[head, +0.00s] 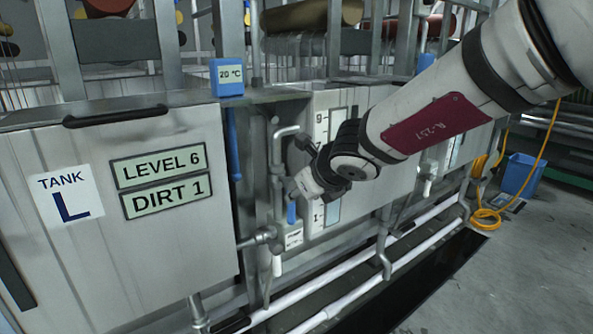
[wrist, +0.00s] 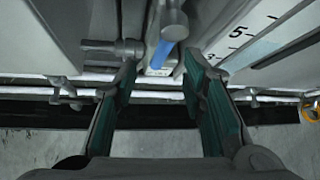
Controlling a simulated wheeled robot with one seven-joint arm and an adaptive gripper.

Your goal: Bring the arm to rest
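My arm reaches in from the upper right in the head view. My gripper (head: 310,180) hangs in front of the pipework between the tank L panel (head: 35,255) and the level gauge panel. In the wrist view my gripper (wrist: 160,72) is open, its two teal-padded fingers apart with nothing held between them. A blue valve handle (wrist: 162,52) shows beyond the gap between the fingertips. In the head view a blue handle (head: 292,212) shows just below the gripper. I cannot tell whether the fingers touch it.
Tank L carries "LEVEL 6" and "DIRT 1" signs (head: 164,180) and a blue 20 °C display (head: 228,76). White pipes (head: 330,312) run low along the tanks. A blue bin (head: 522,175) and yellow hose (head: 486,218) lie right. The floor (head: 520,280) at lower right is clear.

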